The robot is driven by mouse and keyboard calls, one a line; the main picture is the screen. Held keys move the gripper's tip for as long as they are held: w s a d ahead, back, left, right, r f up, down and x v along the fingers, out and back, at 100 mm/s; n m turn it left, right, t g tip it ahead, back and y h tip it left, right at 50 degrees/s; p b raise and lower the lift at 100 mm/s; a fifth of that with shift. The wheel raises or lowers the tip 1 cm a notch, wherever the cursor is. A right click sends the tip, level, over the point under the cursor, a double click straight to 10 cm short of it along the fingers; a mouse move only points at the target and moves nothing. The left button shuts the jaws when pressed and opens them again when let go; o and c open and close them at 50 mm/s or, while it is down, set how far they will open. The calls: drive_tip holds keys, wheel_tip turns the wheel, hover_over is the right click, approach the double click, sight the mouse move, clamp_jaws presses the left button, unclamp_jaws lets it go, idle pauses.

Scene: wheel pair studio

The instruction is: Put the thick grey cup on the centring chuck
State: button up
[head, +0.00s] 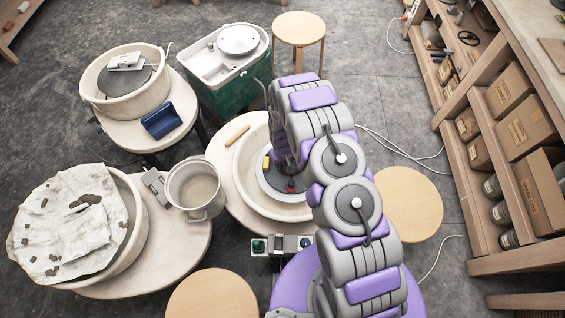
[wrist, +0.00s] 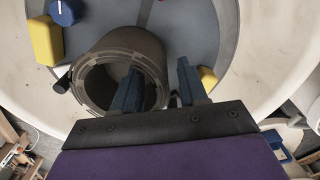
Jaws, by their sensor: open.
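The thick grey cup (wrist: 152,52) shows in the wrist view with its open rim toward the camera, over the grey disc of the centring chuck (wrist: 198,30). I cannot tell whether its base touches the disc. My gripper (wrist: 158,84) is open. Its left finger lies over or in the cup's mouth and its right finger is outside the wall, so the right part of the wall lies between them. Yellow blocks (wrist: 46,40) stand left and right of the cup, with a blue knob (wrist: 65,12) at top left. In the head view my arm hides the cup above the chuck (head: 268,184).
A pale basin (head: 243,170) surrounds the chuck. A metal pot (head: 196,188) and a cloth-covered basin (head: 70,225) stand to the left. A wooden stick (head: 237,136) lies on the table behind. Round stools (head: 408,204) and shelves (head: 500,130) are at the right.

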drive_tip(key=shift+r, duration=0.15)
drive_tip(key=s+d+r+m+p, duration=0.1)
drive_tip(key=s+d+r, duration=0.1)
drive_tip(key=r, duration=1.2)
drive_tip(key=s+d+r+m+p, duration=0.1)
drive_tip(key=d+r+p, duration=0.15)
drive_tip(key=r, duration=1.05)
drive_tip(key=s+d+r+m, duration=0.1)
drive_tip(key=s+d+r, duration=0.1)
drive_tip(key=s+r, duration=0.3)
drive_tip(key=s+d+r, duration=0.2)
drive_tip(key=d+r, duration=0.1)
drive_tip(key=r, duration=0.3)
drive_tip(key=s+d+r+m, duration=0.1)
drive_tip(key=s+r, duration=0.3)
drive_tip(key=s, duration=0.4)
drive_tip(key=s+d+r+m+g, duration=0.1)
drive_tip(key=s+d+r, duration=0.2)
drive_tip(key=s, duration=0.5)
drive_tip(key=s+d+r+m, duration=0.1)
drive_tip(key=s+d+r, duration=0.1)
drive_tip(key=s+r, duration=0.3)
drive_tip(key=s, duration=0.4)
drive_tip(key=shift+r+g+b, duration=0.25)
drive_tip(key=shift+g+b, duration=0.1)
drive_tip(key=shift+g, duration=0.05)
